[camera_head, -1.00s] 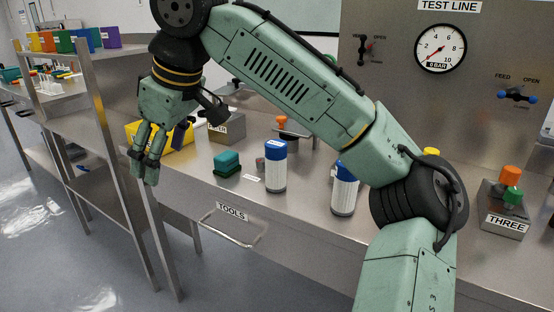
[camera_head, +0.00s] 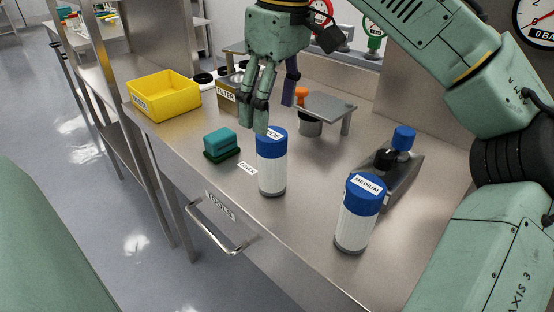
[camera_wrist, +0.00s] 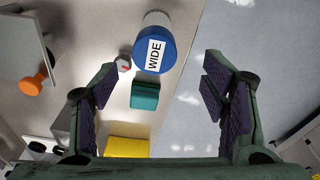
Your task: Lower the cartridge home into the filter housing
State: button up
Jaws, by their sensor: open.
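The WIDE cartridge (camera_head: 272,173), white with a blue cap, stands upright on the steel bench. Its labelled cap also shows in the wrist view (camera_wrist: 155,50), ahead of my fingers. A second white cartridge marked MEDIUM (camera_head: 355,222) stands upright near the bench's front edge. A grey box labelled FILTER (camera_head: 228,97) stands behind, partly hidden by my gripper. My gripper (camera_head: 272,113) is open and empty, pointing down. In the head view its fingertips overlap the WIDE cap; the wrist view shows the cap beyond the fingers, not gripped.
A yellow bin (camera_head: 165,97) and a teal block (camera_head: 220,141) lie left of the WIDE cartridge. A small raised steel stand (camera_head: 328,104) and a dark holder with a blue-topped part (camera_head: 403,139) are to its right. A drawer handle (camera_head: 213,232) juts from the front.

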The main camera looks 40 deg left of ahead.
aim_at(272, 134)
jog(key=shift+w+a+f, duration=0.1)
jog(key=shift+a+f, duration=0.05)
jog(key=shift+f, duration=1.1)
jog(key=shift+w+a+f, duration=0.1)
jog(key=shift+f, duration=1.2)
jog(key=shift+w+a+f, duration=0.1)
jog(key=shift+a+f, duration=0.05)
jog(key=shift+f, duration=1.1)
jog(key=c, duration=1.3)
jog(key=shift+r, duration=0.1)
jog(key=shift+c, duration=0.2)
